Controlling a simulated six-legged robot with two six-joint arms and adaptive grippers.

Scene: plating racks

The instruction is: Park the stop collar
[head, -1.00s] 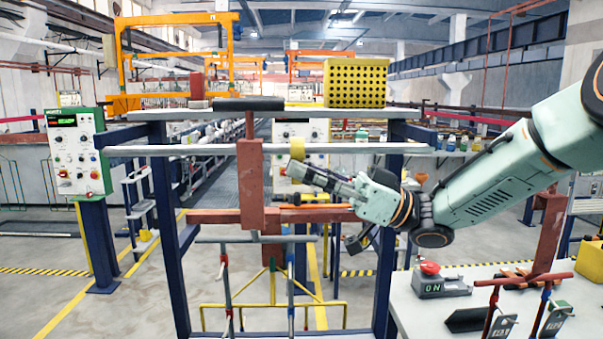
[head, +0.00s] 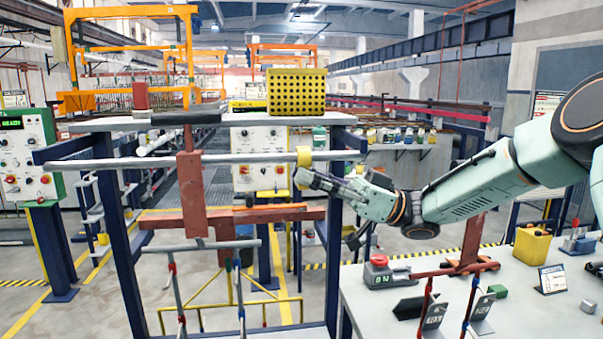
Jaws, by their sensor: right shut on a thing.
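The stop collar (head: 304,158) is a yellow ring around the grey horizontal rail (head: 120,162), near its right end. My right gripper (head: 302,176) reaches in from the right, just below the rail, and is shut on the collar. Its fingers cover the collar's lower edge. A red hanger (head: 191,195) hangs over the rail to the left of the collar, with a clear stretch of rail between them. My left gripper is out of view.
A yellow perforated box (head: 297,92) stands on the shelf (head: 255,119) above the rail. A dark blue post (head: 334,240) stands below the rail's right part. At right, a white table (head: 405,320) carries a red button box (head: 383,272) and a red stand (head: 470,260).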

